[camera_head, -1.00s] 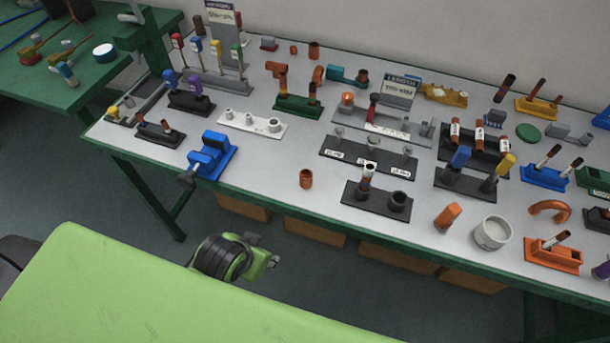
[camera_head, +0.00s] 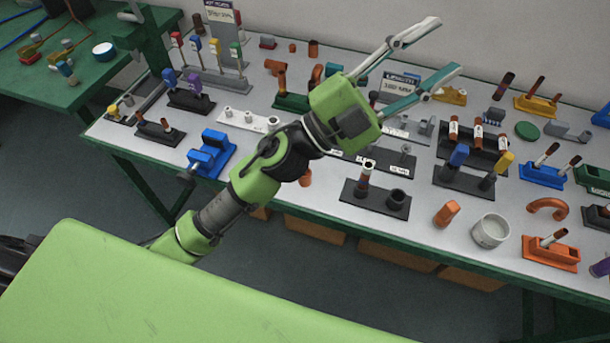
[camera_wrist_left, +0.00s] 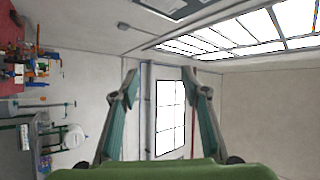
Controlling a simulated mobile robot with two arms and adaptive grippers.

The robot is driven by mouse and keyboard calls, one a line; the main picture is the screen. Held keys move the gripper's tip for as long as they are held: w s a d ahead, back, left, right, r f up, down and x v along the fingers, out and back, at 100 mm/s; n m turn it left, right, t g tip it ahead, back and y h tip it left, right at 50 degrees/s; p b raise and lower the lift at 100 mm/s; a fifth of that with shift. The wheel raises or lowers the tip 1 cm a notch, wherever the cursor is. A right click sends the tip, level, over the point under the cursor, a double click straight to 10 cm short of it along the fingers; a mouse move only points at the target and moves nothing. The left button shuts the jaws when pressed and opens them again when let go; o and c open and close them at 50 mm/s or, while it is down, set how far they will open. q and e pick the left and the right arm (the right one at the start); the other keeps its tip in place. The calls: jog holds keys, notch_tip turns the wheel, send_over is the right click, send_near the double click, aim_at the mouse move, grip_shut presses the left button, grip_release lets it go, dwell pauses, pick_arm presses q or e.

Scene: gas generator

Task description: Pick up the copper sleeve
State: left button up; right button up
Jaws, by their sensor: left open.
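A small copper sleeve (camera_head: 305,178) stands near the front edge of the workbench in the head view, partly hidden by my left arm. My left gripper (camera_head: 446,47) is open and empty, raised above the bench with its fingers pointing up and to the right. It is well apart from the sleeve. In the left wrist view, the open fingers (camera_wrist_left: 160,78) frame only a wall and a window; the sleeve is not visible there. My right gripper is not in view.
Signs and fittings crowd the back. A green table (camera_head: 85,85) is at far left.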

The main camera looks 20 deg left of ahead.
pick_arm(q)
jog(key=s+d+m+g+h, duration=0.3)
jog(key=s+d+m+g, duration=0.15)
jog(key=m+g, duration=0.3)
jog(key=m+g+y+p, duration=0.1)
jog(key=m+g+y, duration=0.55)
jog(key=y, duration=1.55)
send_over(304, 175)
jog(key=shift+n+g, duration=0.3)
jog(key=f, duration=3.1)
jog(key=shift+s+d, duration=0.3)
jog(key=shift+f+p, duration=0.3)
jog(key=shift+f, duration=0.25)
jog(key=shift+s+f+p, duration=0.1)
jog(key=shift+f+p, duration=0.2)
jog(key=shift+f, duration=0.05)
notch_tip(304, 175, down, 4)
jog(key=shift+a+r+p, duration=0.15)
jog(key=shift+r+p, duration=0.05)
jog(key=shift+p, duration=0.4)
jog(key=shift+f, duration=0.4)
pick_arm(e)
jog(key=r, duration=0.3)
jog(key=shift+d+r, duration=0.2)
